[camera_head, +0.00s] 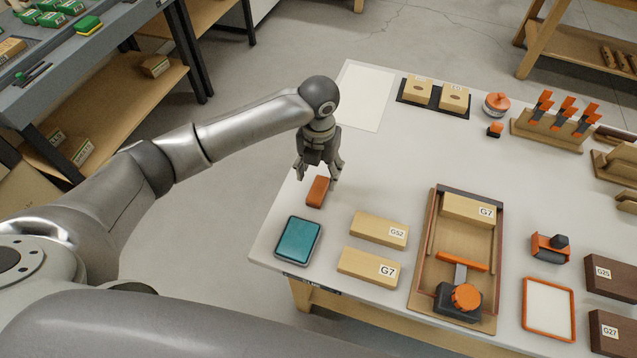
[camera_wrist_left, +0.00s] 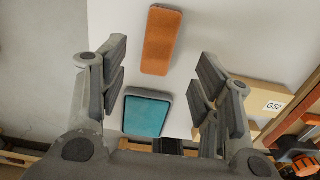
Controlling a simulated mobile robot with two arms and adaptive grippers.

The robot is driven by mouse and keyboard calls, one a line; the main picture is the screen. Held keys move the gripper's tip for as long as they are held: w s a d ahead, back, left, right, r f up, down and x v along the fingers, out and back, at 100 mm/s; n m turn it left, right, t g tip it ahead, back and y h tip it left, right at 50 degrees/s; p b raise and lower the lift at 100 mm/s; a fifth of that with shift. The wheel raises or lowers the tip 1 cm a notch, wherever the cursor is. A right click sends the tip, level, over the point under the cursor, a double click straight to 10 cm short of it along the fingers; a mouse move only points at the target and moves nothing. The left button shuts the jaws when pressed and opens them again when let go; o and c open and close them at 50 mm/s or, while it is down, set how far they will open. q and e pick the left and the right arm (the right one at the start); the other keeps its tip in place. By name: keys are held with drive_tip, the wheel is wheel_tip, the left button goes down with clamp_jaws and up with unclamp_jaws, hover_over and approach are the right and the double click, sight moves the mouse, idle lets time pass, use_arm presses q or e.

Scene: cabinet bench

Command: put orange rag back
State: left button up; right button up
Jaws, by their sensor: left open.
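The orange rag (camera_head: 317,191) is a small folded orange block lying on the white table near its left edge. It also shows in the left wrist view (camera_wrist_left: 161,41), at the top middle, apart from the fingers. My left gripper (camera_head: 319,172) is open and empty, just above and behind the rag in the head view. Its two fingers also show in the left wrist view (camera_wrist_left: 158,88), spread wide. A teal pad in a dark tray (camera_head: 298,243) lies just in front of the rag, and shows between the fingers in the wrist view (camera_wrist_left: 147,116). My right gripper is not in view.
Wooden blocks marked G52 (camera_head: 379,229) and G7 (camera_head: 368,267) lie right of the teal pad. A wooden clamp jig (camera_head: 429,266) stands further right. A white sheet (camera_head: 364,95) lies at the back left.

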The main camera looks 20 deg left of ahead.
sight(319, 189)
use_arm(q)
wheel_tip(319, 189, up, 5)
drive_tip(key=shift+r, duration=0.1)
idle(0.5)
